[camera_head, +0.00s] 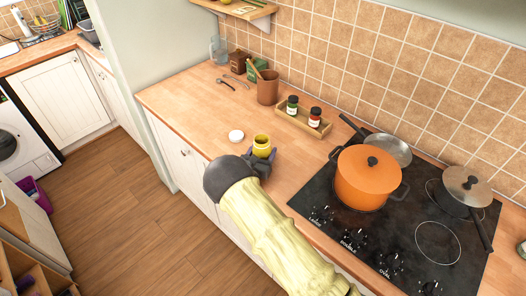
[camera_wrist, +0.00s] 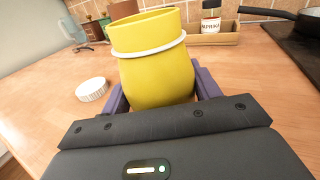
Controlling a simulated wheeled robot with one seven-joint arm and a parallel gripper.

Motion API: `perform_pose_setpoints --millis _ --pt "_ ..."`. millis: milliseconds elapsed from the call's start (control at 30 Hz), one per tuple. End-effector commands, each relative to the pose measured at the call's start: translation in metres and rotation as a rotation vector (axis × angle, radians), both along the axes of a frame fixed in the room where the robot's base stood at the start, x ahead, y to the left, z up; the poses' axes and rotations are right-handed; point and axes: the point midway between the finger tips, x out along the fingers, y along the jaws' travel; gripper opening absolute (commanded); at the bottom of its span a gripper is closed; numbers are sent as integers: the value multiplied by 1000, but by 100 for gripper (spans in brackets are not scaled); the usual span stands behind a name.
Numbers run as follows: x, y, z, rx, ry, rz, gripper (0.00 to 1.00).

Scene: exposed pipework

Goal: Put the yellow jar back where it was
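The yellow jar (camera_head: 262,146) is open-topped with a pale ring around its neck. It is near the front edge of the wooden counter, left of the hob. In the wrist view the jar (camera_wrist: 156,70) fills the space between my two purple fingers, which press against its sides. My gripper (camera_head: 262,160) is shut on it. The jar's base is hidden, so I cannot tell whether it touches the counter. A white round lid (camera_head: 236,135) lies on the counter left of the jar; it also shows in the wrist view (camera_wrist: 92,90).
A wooden tray (camera_head: 296,124) with two dark jars (camera_head: 292,104) (camera_head: 314,117) stands by the tiled wall. A brown cup (camera_head: 267,88) and utensils (camera_head: 236,80) are further back. An orange pot (camera_head: 368,180) sits on the black hob (camera_head: 400,235) to the right. Counter between is clear.

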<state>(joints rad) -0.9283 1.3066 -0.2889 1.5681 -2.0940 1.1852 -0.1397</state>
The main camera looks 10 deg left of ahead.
Motion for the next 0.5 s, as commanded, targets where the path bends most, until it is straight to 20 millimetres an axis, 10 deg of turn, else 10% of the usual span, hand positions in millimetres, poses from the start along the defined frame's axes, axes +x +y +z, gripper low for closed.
perform_pose_setpoints --millis 100,500 --pt "0 0 0 -1 1 0 84" --pt "-1 0 4 0 1 1 84"
